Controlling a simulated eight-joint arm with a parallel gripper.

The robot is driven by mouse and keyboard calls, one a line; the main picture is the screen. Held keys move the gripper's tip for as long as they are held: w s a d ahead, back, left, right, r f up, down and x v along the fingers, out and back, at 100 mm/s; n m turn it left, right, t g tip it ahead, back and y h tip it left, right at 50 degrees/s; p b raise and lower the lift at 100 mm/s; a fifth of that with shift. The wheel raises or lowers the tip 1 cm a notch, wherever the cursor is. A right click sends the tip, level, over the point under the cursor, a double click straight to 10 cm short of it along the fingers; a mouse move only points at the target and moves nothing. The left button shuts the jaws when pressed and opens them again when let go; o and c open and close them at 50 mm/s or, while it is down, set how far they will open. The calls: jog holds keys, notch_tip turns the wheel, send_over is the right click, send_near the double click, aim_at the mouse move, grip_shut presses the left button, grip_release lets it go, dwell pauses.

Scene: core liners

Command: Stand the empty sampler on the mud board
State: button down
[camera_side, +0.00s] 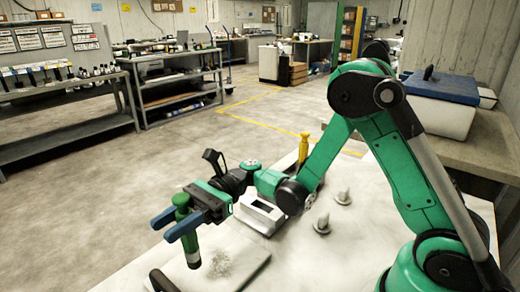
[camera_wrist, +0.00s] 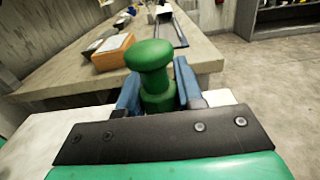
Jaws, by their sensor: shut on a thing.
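The sampler (camera_side: 187,228) is a green tube with a wider green head, held upright. My gripper (camera_side: 168,228) is shut on it, with one blue finger on each side. In the wrist view, the sampler's round green head (camera_wrist: 149,55) rises between the fingers of my gripper (camera_wrist: 157,88). The board (camera_side: 245,262), pale and flat with a dark edge, lies on the white table under the sampler's lower end. A patch of grey crumbly material (camera_side: 221,264) lies on it, right of the sampler. I cannot tell whether the sampler's lower end touches the board.
A white open-topped block (camera_side: 262,212) stands behind the board. A dark curved object (camera_side: 162,281) is at the front left edge.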

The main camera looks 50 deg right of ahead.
aim_at(182, 241)
jog(key=shift+f, duration=2.05)
jog(key=c, duration=0.6)
grip_release()
jog(key=shift+d, duration=0.1)
